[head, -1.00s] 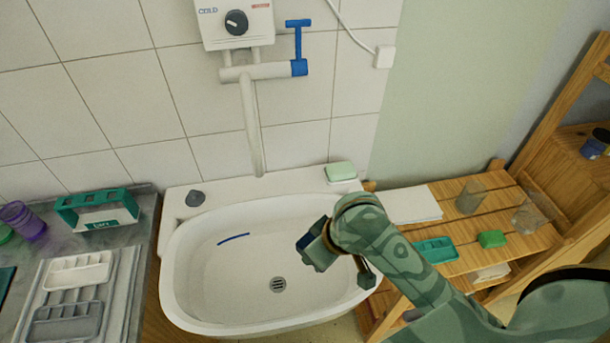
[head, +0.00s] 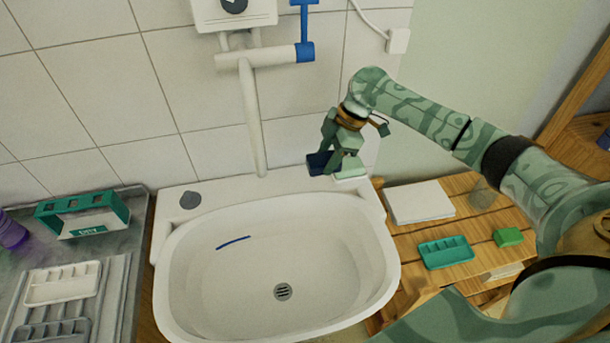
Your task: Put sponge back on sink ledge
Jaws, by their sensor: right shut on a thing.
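The white sink (head: 300,240) has a flat ledge (head: 235,194) along its back. My right gripper (head: 335,161) is over the right end of this ledge, shut on a dark blue block, the sponge (head: 321,163). The sponge is at the ledge beside a pale green soap bar (head: 349,174); I cannot tell whether it touches the ledge. The gripper fingers hide part of the sponge and of the soap. My left gripper is not in view.
A grey knob (head: 190,199) sits on the ledge's left end, and a spout (head: 253,120) comes down behind the middle. A wooden rack (head: 460,215) stands right of the sink, with a white stack (head: 419,202), teal tray (head: 446,252) and green block (head: 508,237).

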